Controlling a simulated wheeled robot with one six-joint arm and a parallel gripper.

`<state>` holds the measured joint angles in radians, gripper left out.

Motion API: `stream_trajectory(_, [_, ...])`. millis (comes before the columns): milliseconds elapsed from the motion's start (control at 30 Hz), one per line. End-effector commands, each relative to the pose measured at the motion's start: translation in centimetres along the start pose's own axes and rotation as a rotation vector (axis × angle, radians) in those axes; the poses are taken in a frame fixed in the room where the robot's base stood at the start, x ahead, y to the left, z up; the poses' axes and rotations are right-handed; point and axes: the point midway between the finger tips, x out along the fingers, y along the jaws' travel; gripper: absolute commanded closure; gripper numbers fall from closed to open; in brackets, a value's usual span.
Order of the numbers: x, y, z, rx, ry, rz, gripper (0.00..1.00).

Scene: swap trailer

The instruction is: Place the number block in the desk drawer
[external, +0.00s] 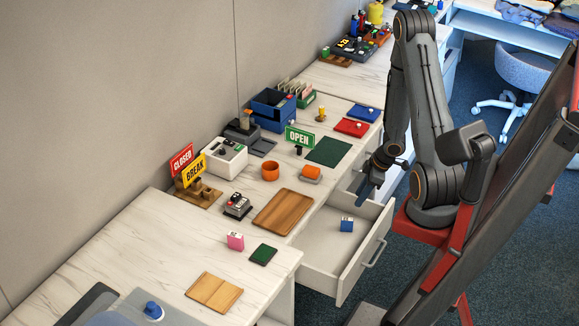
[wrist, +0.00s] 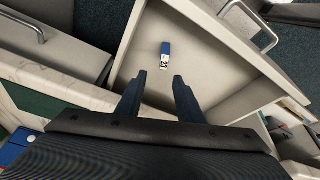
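A small blue number block (external: 347,224) with a white face lies in the pulled-out desk drawer (external: 327,256). In the wrist view the block (wrist: 166,49) rests on the bare drawer floor, its white number label facing the camera. My gripper (external: 368,189) is above the rear side of the drawer, apart from the blue block. In the wrist view my gripper (wrist: 159,76) has its two fingers spread with nothing between them; the blue block shows beyond the tips.
A wooden tray (external: 283,212), a small green pad (external: 263,254) and a wooden board (external: 214,292) lie on the desk. An orange bowl (external: 270,171) and an OPEN sign (external: 299,137) stand farther back. The drawer's front and handle (external: 374,253) jut out over the floor.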

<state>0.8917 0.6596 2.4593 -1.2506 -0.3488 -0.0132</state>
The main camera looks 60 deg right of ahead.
Motion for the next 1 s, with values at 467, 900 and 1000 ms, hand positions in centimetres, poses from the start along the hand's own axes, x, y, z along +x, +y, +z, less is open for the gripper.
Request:
stream_trajectory(467, [-7.9,-6.5,-12.9,0.191,-0.221,0.19,0.66])
stream_trajectory(900, [-13.0,-20.5,-17.0,0.358,-0.285,0.057,0.66])
stream_trajectory(1000, [-13.1,-20.9,-17.0,0.363,-0.289,0.051,0.66])
